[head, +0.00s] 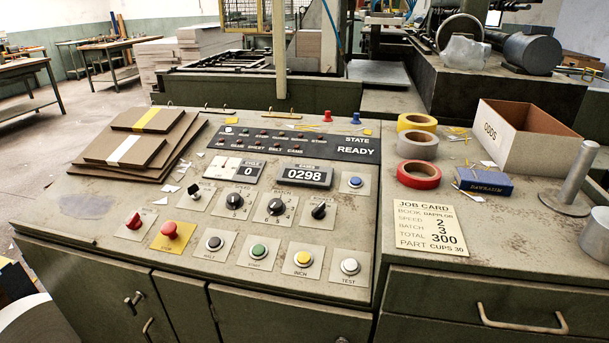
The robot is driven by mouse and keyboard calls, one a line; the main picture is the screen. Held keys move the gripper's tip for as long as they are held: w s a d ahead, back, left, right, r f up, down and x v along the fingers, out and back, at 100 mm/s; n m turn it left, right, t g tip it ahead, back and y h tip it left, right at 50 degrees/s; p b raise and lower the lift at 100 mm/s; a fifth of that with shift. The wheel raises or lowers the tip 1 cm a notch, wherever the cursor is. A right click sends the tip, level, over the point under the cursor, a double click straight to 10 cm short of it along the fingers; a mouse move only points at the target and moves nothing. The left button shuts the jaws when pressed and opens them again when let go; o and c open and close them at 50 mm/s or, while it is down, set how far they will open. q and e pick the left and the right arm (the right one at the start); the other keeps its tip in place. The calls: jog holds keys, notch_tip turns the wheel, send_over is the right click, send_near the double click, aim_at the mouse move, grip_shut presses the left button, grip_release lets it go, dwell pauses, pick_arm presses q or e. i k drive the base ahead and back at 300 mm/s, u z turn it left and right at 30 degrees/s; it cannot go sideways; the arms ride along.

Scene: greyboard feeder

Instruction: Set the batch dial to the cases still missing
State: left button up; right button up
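The batch dial (276,206) is a black knob on a pale plate in the middle of the sloped console. Small digits ring it; its exact setting is too small to read. The cases counter (304,176) above it reads 0298. The job card (442,228) lies flat to the right and reads speed 2, batch 3, total 300, part cups 30. The state display (355,150) reads READY, and a smaller cycle display (247,171) reads 0. Neither of my grippers is seen near the dial or elsewhere in the head view.
The speed dial (234,201) and another black knob (319,211) flank the batch dial. A red mushroom button (170,230) and several push buttons sit nearer. Stacked boards (140,150) lie left; tape rolls (418,174), a blue box (484,181) and an open carton (545,152) stand right.

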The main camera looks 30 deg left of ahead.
aim_at(276, 207)
jog(key=u, duration=2.9)
jog(key=i, duration=0.7)
jog(key=z, duration=1.35)
